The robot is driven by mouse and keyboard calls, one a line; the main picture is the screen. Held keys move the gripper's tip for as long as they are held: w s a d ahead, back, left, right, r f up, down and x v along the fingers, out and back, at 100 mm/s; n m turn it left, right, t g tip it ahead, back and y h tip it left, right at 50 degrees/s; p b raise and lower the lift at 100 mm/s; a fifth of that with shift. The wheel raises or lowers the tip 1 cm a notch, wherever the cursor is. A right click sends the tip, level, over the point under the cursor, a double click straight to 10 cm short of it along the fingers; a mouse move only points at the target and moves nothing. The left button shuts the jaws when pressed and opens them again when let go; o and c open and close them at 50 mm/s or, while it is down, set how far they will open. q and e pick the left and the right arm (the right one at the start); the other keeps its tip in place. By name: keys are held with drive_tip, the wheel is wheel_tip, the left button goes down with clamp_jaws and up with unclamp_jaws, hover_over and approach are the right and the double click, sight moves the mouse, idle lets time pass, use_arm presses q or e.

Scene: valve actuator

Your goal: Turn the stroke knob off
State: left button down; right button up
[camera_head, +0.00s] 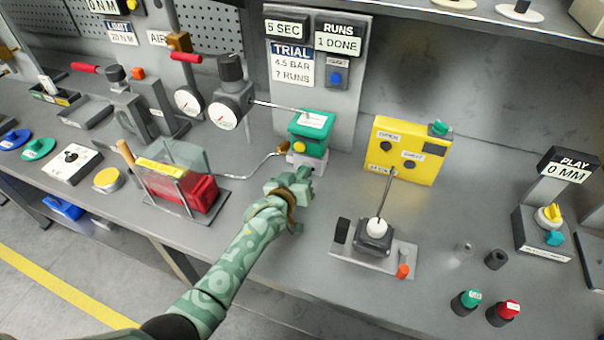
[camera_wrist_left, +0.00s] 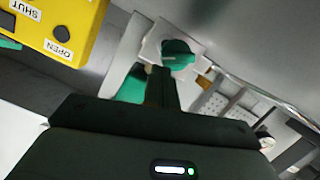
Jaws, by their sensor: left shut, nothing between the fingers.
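My left gripper (camera_head: 302,177) is shut and empty, just in front of the pale block (camera_head: 312,163) under the green actuator housing (camera_head: 309,140). In the left wrist view its narrow shut fingers (camera_wrist_left: 161,82) point at a round dark-green knob (camera_wrist_left: 179,54) on a pale plate. The fingertips overlap the knob's lower edge; I cannot tell if they touch it. No readable label marks a knob as the stroke knob. My right gripper is not in view.
The yellow box (camera_head: 425,165), with OPEN and SHUT labels, stands right of the actuator. A joystick-like lever with a white ball (camera_head: 376,227) stands in front of it. A clear-walled tray with a red block (camera_head: 196,194) is left. A bent pipe (camera_head: 258,170) runs beside my gripper.

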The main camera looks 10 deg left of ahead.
use_arm(q)
drive_tip(key=shift+s+d+f+m, duration=0.15)
drive_tip(key=shift+d+m, duration=0.1)
drive_tip(key=shift+m, duration=0.35)
